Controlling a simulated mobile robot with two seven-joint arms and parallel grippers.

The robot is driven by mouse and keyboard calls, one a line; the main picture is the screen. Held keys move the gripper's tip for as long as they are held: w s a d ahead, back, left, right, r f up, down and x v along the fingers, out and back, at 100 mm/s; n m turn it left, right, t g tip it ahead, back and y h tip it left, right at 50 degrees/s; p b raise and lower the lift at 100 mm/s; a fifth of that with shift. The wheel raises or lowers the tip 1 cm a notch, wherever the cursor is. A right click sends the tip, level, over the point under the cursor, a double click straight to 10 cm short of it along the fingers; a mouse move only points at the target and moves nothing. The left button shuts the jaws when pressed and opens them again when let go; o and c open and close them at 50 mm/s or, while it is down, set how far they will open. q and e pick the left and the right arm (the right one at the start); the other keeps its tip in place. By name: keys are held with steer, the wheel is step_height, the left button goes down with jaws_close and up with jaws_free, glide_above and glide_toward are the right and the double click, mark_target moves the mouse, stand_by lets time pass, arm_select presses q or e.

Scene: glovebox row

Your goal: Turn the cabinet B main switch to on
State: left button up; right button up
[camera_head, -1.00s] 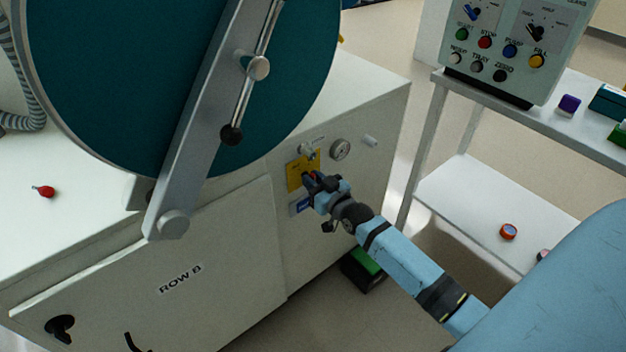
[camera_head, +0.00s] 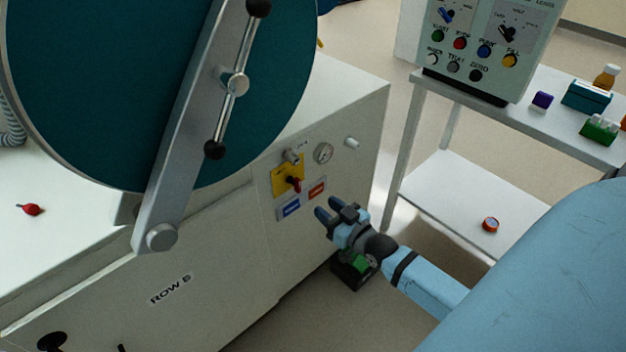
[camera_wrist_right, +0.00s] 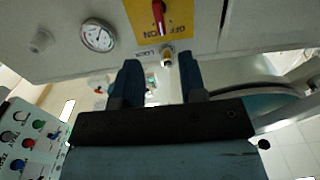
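The main switch is a red handle (camera_head: 294,184) on a yellow plate (camera_head: 279,183), on the front of the white cabinet (camera_head: 230,262) marked "ROW B". In the right wrist view the red handle (camera_wrist_right: 158,14) points down the picture over the yellow plate (camera_wrist_right: 178,14). Its lettering is upside down there, and I cannot tell which position the handle is set to. My right gripper (camera_head: 329,208) is open and empty, to the lower right of the switch and apart from it. Its spread fingers (camera_wrist_right: 158,68) show in the right wrist view. My left gripper is not in view.
A pressure gauge (camera_head: 323,153) and small knobs sit near the switch. A large teal round door (camera_head: 90,90) with a lever bar is at left. A white shelf stand (camera_head: 450,190) with a control box is at right.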

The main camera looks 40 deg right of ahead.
steer(key=shift+s+d, duration=0.1)
steer(key=shift+s, duration=1.1)
